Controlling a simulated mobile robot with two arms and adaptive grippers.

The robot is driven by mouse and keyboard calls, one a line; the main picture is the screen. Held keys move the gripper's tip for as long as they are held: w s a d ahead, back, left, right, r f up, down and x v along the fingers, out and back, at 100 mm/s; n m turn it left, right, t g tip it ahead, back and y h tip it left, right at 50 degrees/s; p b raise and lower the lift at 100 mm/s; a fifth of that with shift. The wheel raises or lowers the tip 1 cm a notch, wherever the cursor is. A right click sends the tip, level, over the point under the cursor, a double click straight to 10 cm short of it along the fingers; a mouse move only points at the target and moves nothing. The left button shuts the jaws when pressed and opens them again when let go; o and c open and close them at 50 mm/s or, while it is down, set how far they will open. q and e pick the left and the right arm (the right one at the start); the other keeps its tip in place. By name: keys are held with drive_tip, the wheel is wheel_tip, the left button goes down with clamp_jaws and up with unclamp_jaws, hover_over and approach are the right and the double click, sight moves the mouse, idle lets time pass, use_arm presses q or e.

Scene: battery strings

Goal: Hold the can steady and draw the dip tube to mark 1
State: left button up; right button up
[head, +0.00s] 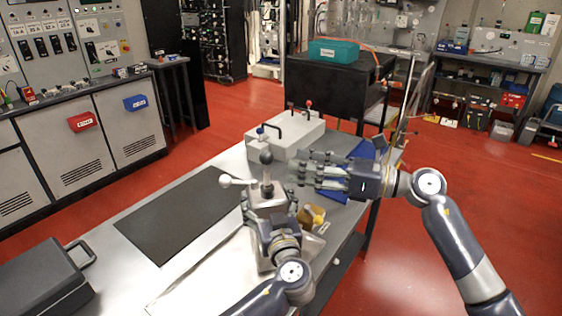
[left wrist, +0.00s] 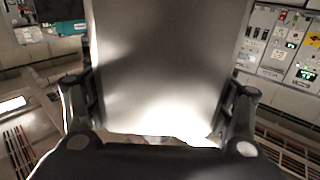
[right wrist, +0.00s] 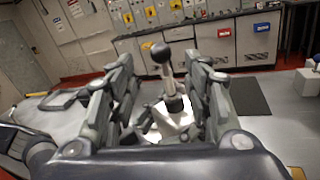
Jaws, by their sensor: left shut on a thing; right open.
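The metal can (head: 268,190) stands on the bench in the head view, and its smooth grey side (left wrist: 160,70) fills the middle of the left wrist view. My left gripper (head: 269,208) is shut on the can, with a finger on each side. The dip tube (head: 267,173) rises upright from the can's top and ends in a dark ball knob (head: 266,157). My right gripper (head: 302,171) is open, just right of the tube. In the right wrist view, the knob (right wrist: 160,52) and tube (right wrist: 173,95) show beyond and between its fingers. I cannot read any marks on the tube.
A white-ball lever (head: 225,181) sticks out left of the can. A grey box with handles (head: 284,139) stands behind. A yellow container (head: 312,217) sits close on the right. A dark mat (head: 178,215) lies left, and a dark case (head: 38,282) stands front left.

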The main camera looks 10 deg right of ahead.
drive_tip(key=v, duration=0.3)
drive_tip(key=shift+s+d, duration=0.2)
drive_tip(key=shift+d, duration=0.05)
drive_tip(key=w+a+r+m+t, duration=0.1)
drive_tip(key=a+r+m+t, duration=0.1)
drive_tip(key=a+r+t, duration=0.6)
drive_tip(key=m+t+h, duration=0.2)
drive_tip(key=m+h, duration=1)
drive_tip(key=h, duration=0.6)
approach(266, 162)
drive_tip(key=w, duration=0.3)
drive_tip(key=w+d, duration=0.1)
drive_tip(key=w, duration=0.7)
drive_tip(key=shift+w+d+r, duration=0.15)
drive_tip(key=shift+d+r, duration=0.05)
drive_tip(key=shift+r, duration=0.05)
